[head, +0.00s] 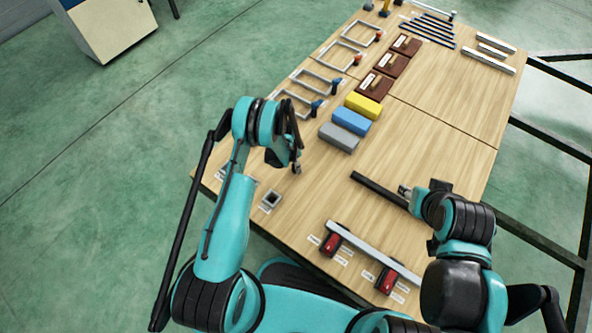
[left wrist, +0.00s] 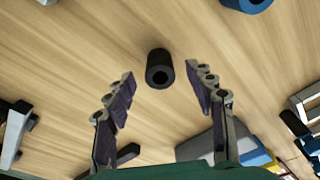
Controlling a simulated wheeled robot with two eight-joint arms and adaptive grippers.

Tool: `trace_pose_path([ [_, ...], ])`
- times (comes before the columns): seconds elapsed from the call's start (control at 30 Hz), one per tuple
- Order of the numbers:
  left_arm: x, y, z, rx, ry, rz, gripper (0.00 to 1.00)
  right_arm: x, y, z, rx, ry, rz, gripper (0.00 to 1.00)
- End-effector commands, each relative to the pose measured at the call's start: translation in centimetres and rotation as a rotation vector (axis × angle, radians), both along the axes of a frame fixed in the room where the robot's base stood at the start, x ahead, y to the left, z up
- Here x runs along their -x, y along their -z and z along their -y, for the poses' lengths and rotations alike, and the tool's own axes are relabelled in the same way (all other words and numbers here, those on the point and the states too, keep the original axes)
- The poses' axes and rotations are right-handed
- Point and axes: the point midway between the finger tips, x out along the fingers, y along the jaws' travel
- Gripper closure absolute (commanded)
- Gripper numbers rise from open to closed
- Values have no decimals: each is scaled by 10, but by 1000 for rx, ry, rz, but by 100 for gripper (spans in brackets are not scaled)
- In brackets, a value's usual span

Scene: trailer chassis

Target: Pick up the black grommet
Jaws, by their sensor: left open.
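The black grommet (left wrist: 159,69) is a short hollow cylinder on the wooden table top in the left wrist view. My left gripper (left wrist: 160,84) is open, with its two fingertips apart on either side, just short of the grommet. Nothing is between its fingers.
Grey, blue and yellow blocks (head: 352,120) stand beyond my left gripper. Metal frames (head: 300,103) line the table's left edge. A long rail (head: 372,252) with red lamps lies in front.

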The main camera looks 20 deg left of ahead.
Motion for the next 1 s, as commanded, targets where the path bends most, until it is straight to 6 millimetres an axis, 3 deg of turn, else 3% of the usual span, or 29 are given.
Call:
trace_pose_path([
  [0.07,-1,9,1,0,0,0,45,0,5,0,0,0,0,60],
  [0.27,-1,7,1,0,0,0,45,0,3,0,0,0,0,60],
  [0.47,-1,7,1,0,0,0,98,0,3,0,0,0,0,60],
  [0.83,-1,4,1,0,-1,0,99,0,1,0,0,0,0,60],
  [1.0,-1,-12,1,0,-1,0,99,0,-8,0,0,0,0,60],
])
